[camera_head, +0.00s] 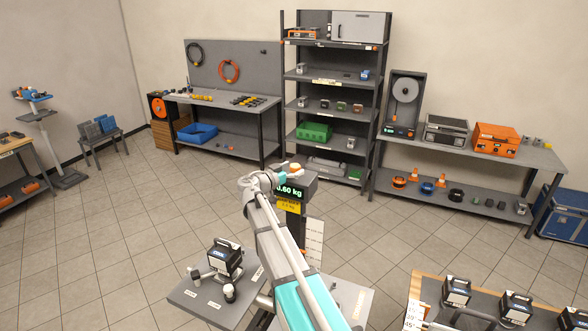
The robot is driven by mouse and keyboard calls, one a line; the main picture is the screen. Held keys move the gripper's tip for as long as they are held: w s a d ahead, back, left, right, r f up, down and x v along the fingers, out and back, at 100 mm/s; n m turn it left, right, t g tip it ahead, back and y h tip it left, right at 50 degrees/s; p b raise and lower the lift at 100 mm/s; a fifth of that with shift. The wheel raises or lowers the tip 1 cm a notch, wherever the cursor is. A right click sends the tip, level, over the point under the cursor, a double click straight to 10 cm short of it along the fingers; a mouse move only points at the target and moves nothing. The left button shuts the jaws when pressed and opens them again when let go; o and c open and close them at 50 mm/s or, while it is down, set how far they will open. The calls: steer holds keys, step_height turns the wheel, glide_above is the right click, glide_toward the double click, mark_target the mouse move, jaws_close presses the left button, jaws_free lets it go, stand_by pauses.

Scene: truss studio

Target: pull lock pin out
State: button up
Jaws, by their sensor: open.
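My arm reaches up from the bottom centre to a stand with a digital display (290,189) that reads 0.60 kg. My gripper (293,172) is at the arm's end, over the top of this stand. It is small and partly hidden by my own wrist, so its fingertips are hard to make out. It is open. I cannot pick out a lock pin; whether it is hidden by my arm or too small to see, I cannot tell. A yellow label (289,206) is below the display.
A grey platform (195,302) at bottom left bears a black boxy device (226,258). A wooden-edged table (430,284) with several black devices stands at bottom right. Shelves (334,92) and workbenches line the back wall. The tiled floor (130,220) at left is clear.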

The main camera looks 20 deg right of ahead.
mark_target(295, 165)
steer(key=shift+w+d, duration=0.15)
steer(key=shift+d, duration=0.25)
jaws_close()
steer(key=shift+r+p, duration=1.75)
jaws_free()
steer(key=shift+a, duration=0.1)
